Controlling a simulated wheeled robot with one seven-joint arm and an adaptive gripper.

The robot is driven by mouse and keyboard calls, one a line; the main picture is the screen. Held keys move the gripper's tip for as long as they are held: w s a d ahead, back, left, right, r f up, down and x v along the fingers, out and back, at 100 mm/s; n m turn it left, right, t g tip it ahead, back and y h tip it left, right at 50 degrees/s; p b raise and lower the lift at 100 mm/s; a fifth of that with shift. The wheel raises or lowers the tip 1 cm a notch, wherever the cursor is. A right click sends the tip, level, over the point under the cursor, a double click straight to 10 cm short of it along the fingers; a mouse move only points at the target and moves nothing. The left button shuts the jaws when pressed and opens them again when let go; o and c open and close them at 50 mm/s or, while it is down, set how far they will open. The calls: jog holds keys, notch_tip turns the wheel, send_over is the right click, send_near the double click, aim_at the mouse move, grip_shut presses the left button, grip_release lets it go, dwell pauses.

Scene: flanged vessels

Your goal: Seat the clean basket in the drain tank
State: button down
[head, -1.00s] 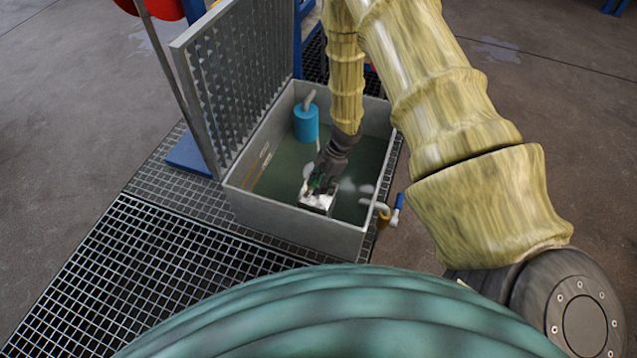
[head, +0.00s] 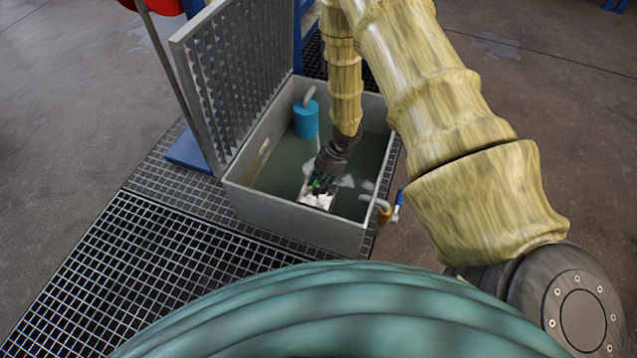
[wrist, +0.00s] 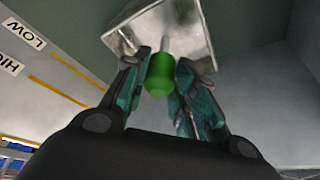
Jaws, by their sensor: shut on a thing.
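The basket (head: 318,200) is a bright metal box inside the grey drain tank (head: 290,217), near its front wall. In the wrist view the basket (wrist: 190,30) shows as a square metal shape with a green knob (wrist: 160,74) on a thin stem. My gripper (head: 318,182) points down into the tank, and its teal fingers close on both sides of the green knob in the wrist view (wrist: 160,80). Greenish liquid (head: 285,165) surrounds the basket, whose lower part is hidden. I cannot tell whether it touches the tank floor.
A blue cylinder (head: 306,119) with a grey pipe stands in the tank's back left corner. The perforated lid (head: 240,75) stands open on the left. A valve with a blue handle (head: 398,203) juts from the right wall. Grating (head: 130,260) lies in front. LOW and HIGH marks (wrist: 30,45) show on the wall.

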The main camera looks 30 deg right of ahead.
jog(key=shift+f, duration=0.75)
jog(key=c, duration=1.1)
grip_release()
jog(key=v, duration=1.2)
